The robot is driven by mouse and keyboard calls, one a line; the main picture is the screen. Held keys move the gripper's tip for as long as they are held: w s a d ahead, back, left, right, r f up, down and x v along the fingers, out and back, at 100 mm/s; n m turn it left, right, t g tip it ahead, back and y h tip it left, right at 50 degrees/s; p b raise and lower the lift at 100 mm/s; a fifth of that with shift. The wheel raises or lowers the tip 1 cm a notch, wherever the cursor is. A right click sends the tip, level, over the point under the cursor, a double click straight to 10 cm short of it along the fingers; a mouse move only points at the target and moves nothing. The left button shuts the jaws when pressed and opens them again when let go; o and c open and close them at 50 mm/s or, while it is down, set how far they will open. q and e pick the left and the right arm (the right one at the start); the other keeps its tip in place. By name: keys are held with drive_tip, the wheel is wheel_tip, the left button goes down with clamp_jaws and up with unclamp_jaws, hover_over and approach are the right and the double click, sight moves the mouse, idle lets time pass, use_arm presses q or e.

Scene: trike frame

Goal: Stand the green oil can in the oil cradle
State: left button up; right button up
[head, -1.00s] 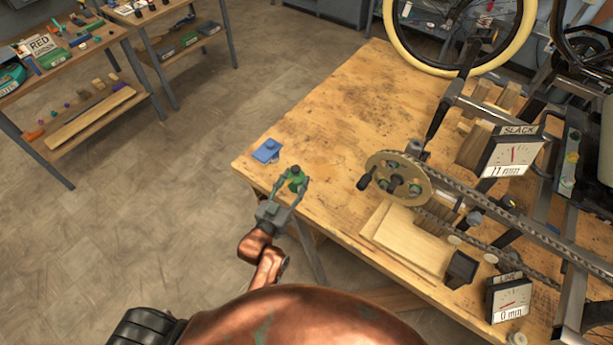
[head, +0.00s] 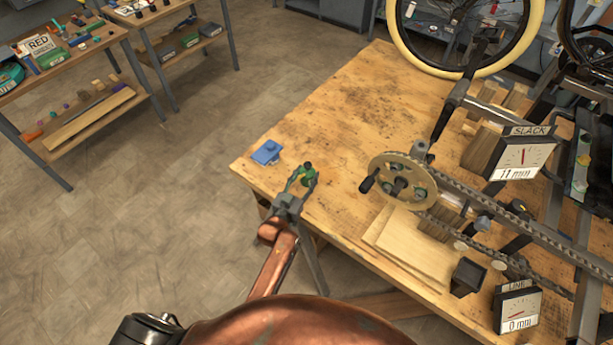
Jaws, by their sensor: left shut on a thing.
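The green oil can (head: 309,175), with a dark top, is between the fingers of my left gripper (head: 303,182), at the near left edge of the wooden bench. My left gripper is shut on it. The can looks roughly upright; whether its base touches the bench cannot be told. A black open square holder (head: 468,276) stands at the bench's front right. I cannot tell for sure which of these is the oil cradle. My right gripper is not in view.
A chainring with crank (head: 398,180) and a chain stand right of the can. Flat boards (head: 408,241) lie below it. The bench's back left top (head: 340,110) is clear.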

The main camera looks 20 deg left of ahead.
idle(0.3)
use_arm(q)
drive_tip(key=shift+f, duration=0.15)
drive_tip(key=o, duration=1.4)
